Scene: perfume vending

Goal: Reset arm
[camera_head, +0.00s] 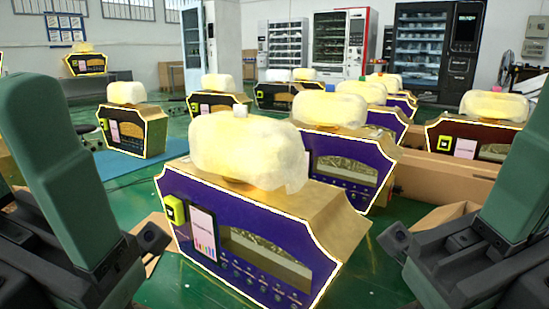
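My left arm (62,165) comes in at the left edge, with a dark green link rising upright and black end parts (140,243) low in front. My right arm (520,170) comes in at the right edge in a near mirror pose, with black end parts (410,245) facing inward. I cannot make out fingertips on either one, so open or shut is unclear. I see nothing held at either arm. A purple perfume vending machine (250,250) with a gold outline, a yellow-lit side box and a wrapped pale top (245,150) stands between the arms.
More such machines stand behind in rows, including one at left (130,135) and one at right (465,140). Open cardboard (445,212) lies beside my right arm. Tall vending machines (437,50) stand at the back wall. The green floor (150,195) shows some free room at left.

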